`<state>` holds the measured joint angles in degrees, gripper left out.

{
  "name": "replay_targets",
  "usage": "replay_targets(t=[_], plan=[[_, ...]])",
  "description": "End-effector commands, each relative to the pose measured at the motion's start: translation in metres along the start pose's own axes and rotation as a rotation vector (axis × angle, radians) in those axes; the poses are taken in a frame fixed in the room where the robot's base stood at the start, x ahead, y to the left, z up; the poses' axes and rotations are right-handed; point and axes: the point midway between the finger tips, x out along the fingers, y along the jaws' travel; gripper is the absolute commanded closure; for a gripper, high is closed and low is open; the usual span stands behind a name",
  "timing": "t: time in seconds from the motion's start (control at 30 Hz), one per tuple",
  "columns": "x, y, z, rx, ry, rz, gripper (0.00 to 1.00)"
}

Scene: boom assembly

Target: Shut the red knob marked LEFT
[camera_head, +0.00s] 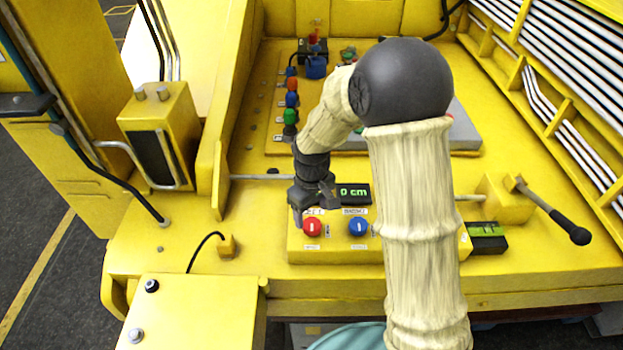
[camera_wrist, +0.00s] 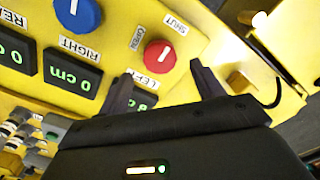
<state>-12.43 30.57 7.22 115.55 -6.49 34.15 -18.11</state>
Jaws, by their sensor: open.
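The red knob (camera_head: 312,227) sits on a yellow box at the front of the machine deck. It also shows in the wrist view (camera_wrist: 160,55), with labels SHUT and OPEN beside it and a partly covered LEFT label below. A short white mark is on its face. My gripper (camera_head: 312,212) is right at the knob in the head view. In the wrist view its open fingers (camera_wrist: 163,82) stand on either side of the space just below the knob, with nothing between them. I cannot tell whether a finger touches the knob.
A blue knob (camera_head: 358,227) is to the right of the red one, with a RIGHT label (camera_wrist: 79,48) near it in the wrist view. A green 0 cm display (camera_head: 353,194) stands behind. A black-handled lever (camera_head: 570,229) is at the right.

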Motion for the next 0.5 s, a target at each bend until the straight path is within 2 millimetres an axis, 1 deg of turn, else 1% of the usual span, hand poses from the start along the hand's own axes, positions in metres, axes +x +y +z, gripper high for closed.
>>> replay_targets(t=[0.03, 0.1, 0.5], plan=[[-0.010, 0.001, -0.001, 0.001, 0.006, 0.003, 0.33], [-0.024, 0.001, -0.001, 0.000, 0.006, 0.003, 0.33], [-0.103, 0.000, -0.001, 0.000, 0.006, 0.003, 0.33]])
